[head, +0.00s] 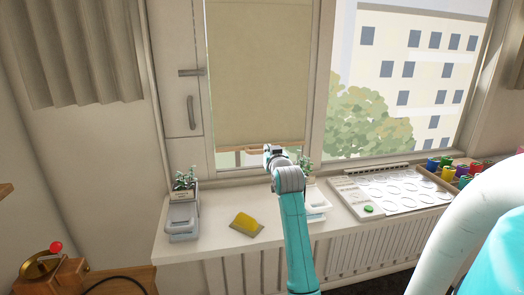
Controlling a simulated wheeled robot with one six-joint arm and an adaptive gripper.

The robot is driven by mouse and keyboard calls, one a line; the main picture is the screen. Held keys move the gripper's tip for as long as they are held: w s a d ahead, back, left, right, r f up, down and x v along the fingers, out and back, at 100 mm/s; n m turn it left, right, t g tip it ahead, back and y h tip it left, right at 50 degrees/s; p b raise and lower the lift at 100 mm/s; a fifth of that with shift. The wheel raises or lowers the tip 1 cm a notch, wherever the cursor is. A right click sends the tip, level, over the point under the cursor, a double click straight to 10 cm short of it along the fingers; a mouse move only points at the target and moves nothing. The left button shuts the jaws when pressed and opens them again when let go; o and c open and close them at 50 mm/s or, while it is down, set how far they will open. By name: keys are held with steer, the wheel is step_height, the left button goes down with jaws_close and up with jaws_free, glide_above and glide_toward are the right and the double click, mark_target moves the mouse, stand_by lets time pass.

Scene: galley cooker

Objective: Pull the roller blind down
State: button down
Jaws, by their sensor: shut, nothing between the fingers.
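The beige roller blind (258,72) hangs over the left window pane and covers most of it. Its lower edge, with a thin brownish bar (238,150), is a little above the sill, and a strip of glass shows below. My gripper (274,149) is at the end of my raised teal arm, in front of the blind's lower edge. It is shut with nothing in it. The wrist hides most of the fingers, and I cannot tell whether they touch the bar.
On the white sill are a potted plant (185,180), clear containers (183,218), a yellow sponge (246,224), a white tray (385,187) and coloured pots (445,166). A radiator (375,243) is below. A cupboard handle (191,113) is left of the blind.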

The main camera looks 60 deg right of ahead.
steer(key=w+d+f, duration=0.4)
steer(key=w+d, duration=0.3)
steer(key=d, duration=0.1)
steer(key=shift+f, duration=0.25)
stand_by(0.4)
step_height(320, 180, down, 8)
stand_by(0.3)
